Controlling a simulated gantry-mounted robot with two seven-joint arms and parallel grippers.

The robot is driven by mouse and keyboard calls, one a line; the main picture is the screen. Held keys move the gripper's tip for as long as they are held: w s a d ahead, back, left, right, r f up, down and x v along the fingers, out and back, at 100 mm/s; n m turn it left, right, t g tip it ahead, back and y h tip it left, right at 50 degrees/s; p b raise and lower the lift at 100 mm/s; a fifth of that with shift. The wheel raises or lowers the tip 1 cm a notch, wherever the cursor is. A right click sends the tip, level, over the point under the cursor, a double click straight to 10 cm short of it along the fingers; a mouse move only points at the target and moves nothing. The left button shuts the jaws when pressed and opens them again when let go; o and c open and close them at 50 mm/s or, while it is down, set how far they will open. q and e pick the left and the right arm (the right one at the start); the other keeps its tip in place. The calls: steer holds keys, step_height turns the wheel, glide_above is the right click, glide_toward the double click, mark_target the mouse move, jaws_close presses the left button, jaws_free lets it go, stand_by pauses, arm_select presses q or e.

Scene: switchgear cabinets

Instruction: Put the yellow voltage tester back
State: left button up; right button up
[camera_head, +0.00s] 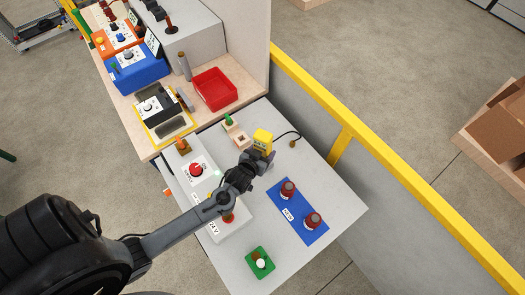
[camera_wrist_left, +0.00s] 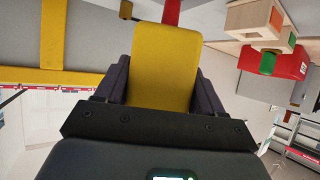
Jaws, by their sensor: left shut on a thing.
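The yellow voltage tester (camera_head: 263,138) is held upright in my left gripper (camera_head: 257,156), which is shut on it. In the left wrist view the tester (camera_wrist_left: 165,60) fills the space between the two dark fingers. A black lead runs right from the tester to a small brown probe (camera_head: 293,143). A small wooden holder (camera_head: 237,136) stands just left of the tester, with a green part (camera_head: 228,120) at its back end. The holder also shows at the upper right of the left wrist view (camera_wrist_left: 250,18). My right gripper is not in view.
A green block (camera_head: 260,262) is near the front. A red tray (camera_head: 214,89) sits behind the holder. A yellow rail (camera_head: 340,145) borders the right side.

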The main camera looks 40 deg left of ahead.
arm_select(q)
steer(key=shift+f+b, duration=0.6)
steer(key=shift+f, duration=0.45)
steer(key=shift+f+b, duration=0.3)
steer(key=shift+f, duration=0.25)
steer(key=o, duration=1.3)
steer(key=shift+s, duration=0.1)
